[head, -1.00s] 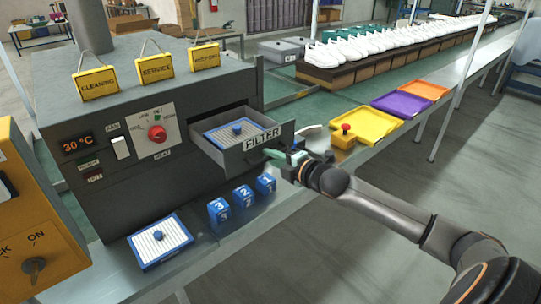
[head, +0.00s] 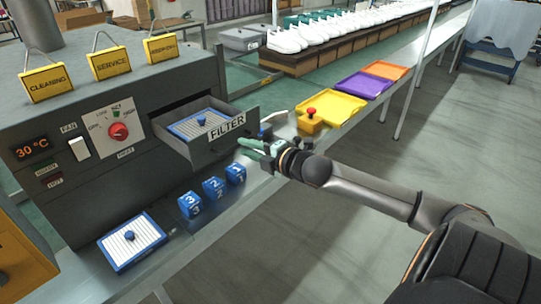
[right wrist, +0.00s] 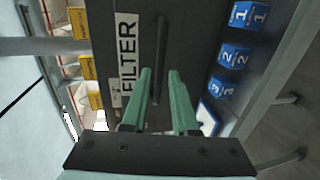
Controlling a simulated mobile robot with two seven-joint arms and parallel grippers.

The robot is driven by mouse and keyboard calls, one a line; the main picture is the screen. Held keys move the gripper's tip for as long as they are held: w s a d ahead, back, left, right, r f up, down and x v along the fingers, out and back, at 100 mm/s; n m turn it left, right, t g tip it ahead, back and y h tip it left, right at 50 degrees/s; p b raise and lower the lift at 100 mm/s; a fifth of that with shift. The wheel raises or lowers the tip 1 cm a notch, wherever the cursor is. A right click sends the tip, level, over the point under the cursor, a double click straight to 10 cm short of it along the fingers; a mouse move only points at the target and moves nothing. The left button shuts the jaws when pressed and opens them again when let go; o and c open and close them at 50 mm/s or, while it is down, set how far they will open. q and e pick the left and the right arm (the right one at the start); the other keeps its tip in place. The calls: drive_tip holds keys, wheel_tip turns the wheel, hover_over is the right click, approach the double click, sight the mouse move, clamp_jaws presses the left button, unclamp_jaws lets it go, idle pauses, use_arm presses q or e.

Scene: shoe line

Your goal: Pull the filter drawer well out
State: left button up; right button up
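The grey filter drawer (head: 187,148) stands well out of the dark machine (head: 112,176), with its FILTER label on the front panel. A white filter pad with a blue frame and knob (head: 202,122) lies inside it. My right gripper (head: 246,148) is just in front of the drawer's front panel. In the right wrist view its two green fingers (right wrist: 162,78) are apart, and the dark bar handle (right wrist: 159,60) shows in line with the gap between them. I see no finger closed on the handle. My left gripper is not in view.
Blue numbered blocks (head: 213,188) and another blue-framed filter (head: 131,242) are on the metal ledge below the drawer. Open floor is beyond the ledge at right.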

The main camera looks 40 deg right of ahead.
drive_tip(key=p+v, duration=0.1)
drive_tip(key=v, duration=0.7)
drive_tip(key=shift+s, duration=0.3)
drive_tip(key=shift+r, duration=0.1)
idle(0.4)
drive_tip(key=s+a+f+m+g, duration=0.1)
drive_tip(key=s+f+m, duration=0.2)
drive_tip(key=f, duration=0.3)
drive_tip(key=s+a+f+m+g+h, duration=0.1)
drive_tip(key=s+a+f+m, duration=0.15)
drive_tip(key=f, duration=0.35)
drive_tip(key=s+f+m+g, duration=0.1)
drive_tip(key=s+f+m, duration=0.15)
drive_tip(key=f, duration=0.45)
drive_tip(key=s+a+f+m+g, duration=0.1)
drive_tip(key=s+a+f+m, duration=0.2)
drive_tip(key=a, duration=0.3)
drive_tip(key=s+a+f+m+g+y, duration=0.1)
drive_tip(key=s+a+f+m, duration=0.1)
drive_tip(key=a, duration=0.5)
drive_tip(key=s+a+f+m+g+y, duration=0.1)
drive_tip(key=s+a+f+m, duration=0.2)
drive_tip(key=a+f, duration=0.3)
drive_tip(key=shift+s+a+f+m, duration=0.3)
drive_tip(key=shift+a+m, duration=0.1)
drive_tip(key=shift+a, duration=0.2)
